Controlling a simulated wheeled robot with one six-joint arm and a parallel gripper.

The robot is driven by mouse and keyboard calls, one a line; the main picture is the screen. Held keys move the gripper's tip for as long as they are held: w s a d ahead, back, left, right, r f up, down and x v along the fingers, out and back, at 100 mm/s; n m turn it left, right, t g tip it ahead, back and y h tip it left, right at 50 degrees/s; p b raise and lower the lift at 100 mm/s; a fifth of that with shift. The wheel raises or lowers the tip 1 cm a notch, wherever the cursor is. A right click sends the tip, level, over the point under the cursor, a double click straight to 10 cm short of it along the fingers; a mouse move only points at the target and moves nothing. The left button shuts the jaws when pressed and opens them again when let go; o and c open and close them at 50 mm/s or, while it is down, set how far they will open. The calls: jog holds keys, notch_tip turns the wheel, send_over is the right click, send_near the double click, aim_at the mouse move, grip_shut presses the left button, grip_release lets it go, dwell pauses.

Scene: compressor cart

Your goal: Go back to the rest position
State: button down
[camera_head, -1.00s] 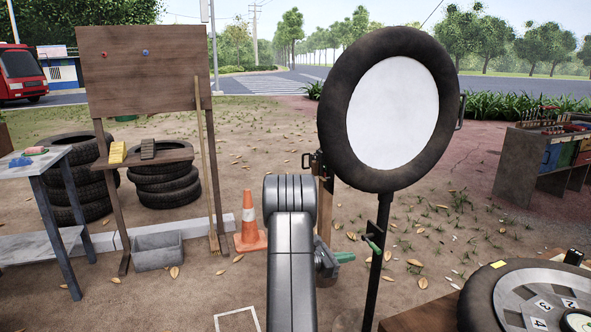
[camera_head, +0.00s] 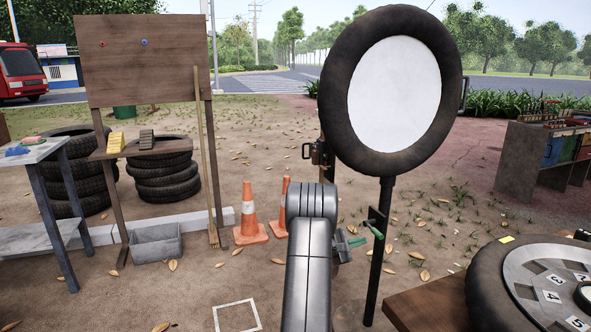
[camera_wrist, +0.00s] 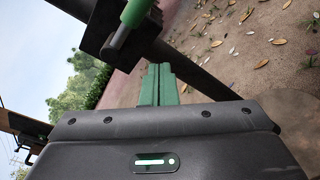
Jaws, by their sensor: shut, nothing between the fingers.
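My gripper (camera_head: 356,242) shows only partly in the head view, at the right of my dark arm, low beside the thin black post (camera_head: 378,270). Its green fingers (camera_wrist: 160,85) are together and empty in the wrist view. A green-ended lever (camera_head: 374,230) on the post's black bracket is close by in the head view. In the wrist view a green handle (camera_wrist: 137,12) in a dark block is beyond the fingers, apart from them. My arm hides part of the gripper.
A tire-framed white disc (camera_head: 390,92) tops the post. Right front is a tire with a numbered disc (camera_head: 520,275) on a wooden table. Orange cones (camera_head: 249,215) stand left of my arm, with a grey bin (camera_head: 156,243) farther left. A white square outline (camera_head: 237,316) marks open ground.

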jog(key=w+a+f+m, duration=0.2)
jog(key=w+m, duration=0.3)
jog(key=shift+w+f+t, duration=0.2)
jog(key=shift+w+t, duration=0.1)
jog(key=shift+t, duration=0.1)
dwell(0.4)
